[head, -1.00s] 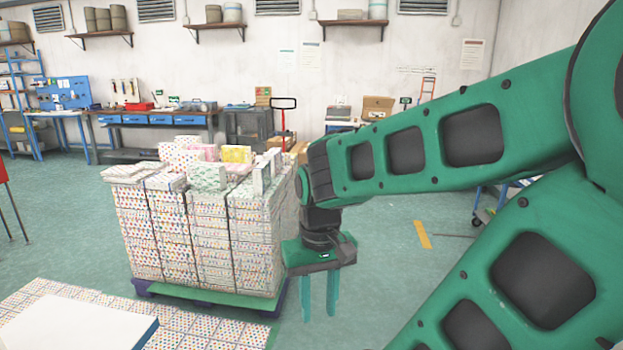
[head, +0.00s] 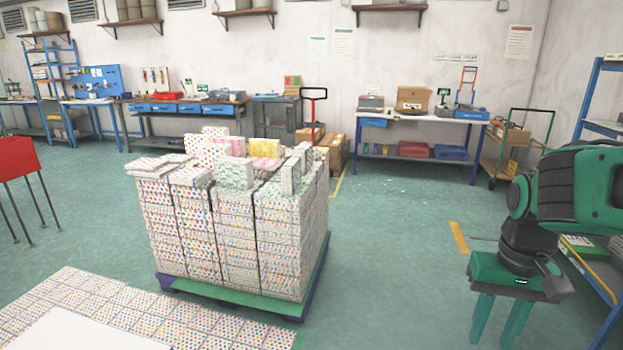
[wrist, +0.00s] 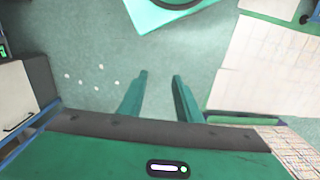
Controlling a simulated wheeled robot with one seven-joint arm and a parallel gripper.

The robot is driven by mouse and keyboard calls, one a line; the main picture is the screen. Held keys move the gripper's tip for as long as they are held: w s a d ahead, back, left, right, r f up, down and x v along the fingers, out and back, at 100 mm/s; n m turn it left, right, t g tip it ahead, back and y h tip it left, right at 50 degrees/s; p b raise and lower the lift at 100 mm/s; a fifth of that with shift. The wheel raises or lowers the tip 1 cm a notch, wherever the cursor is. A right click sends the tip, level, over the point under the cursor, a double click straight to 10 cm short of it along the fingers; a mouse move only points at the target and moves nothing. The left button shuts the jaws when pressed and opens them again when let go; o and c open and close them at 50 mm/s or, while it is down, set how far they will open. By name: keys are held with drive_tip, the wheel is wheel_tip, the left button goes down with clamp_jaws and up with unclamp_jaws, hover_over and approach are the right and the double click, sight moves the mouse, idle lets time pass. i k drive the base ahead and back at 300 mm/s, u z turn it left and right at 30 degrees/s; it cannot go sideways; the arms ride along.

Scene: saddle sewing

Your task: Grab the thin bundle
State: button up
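A pallet stack of dotted white packs (head: 235,240) stands left of centre in the head view. Several loose bundles lie or stand on its top: a narrow upright white one (head: 291,177), a pale green one (head: 234,174), a yellow one (head: 265,148) and flat ones (head: 192,176) at the left. I cannot tell for sure which is the thin bundle. My gripper (head: 498,322) is well to the right of the stack, pointing down, open and empty. In the wrist view its two fingers (wrist: 160,80) stand apart over bare floor.
A dotted mat-like layer (head: 240,330) and a white panel (head: 75,332) lie at the front left. A red stand (head: 15,160) is at the left. A blue rack (head: 600,90) is close to my arm at the right. Floor between stack and gripper is clear.

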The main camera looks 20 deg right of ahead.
sight(292, 170)
drive_tip(key=z, duration=1.65)
drive_tip(key=i, duration=4.2)
drive_tip(key=u, duration=0.15)
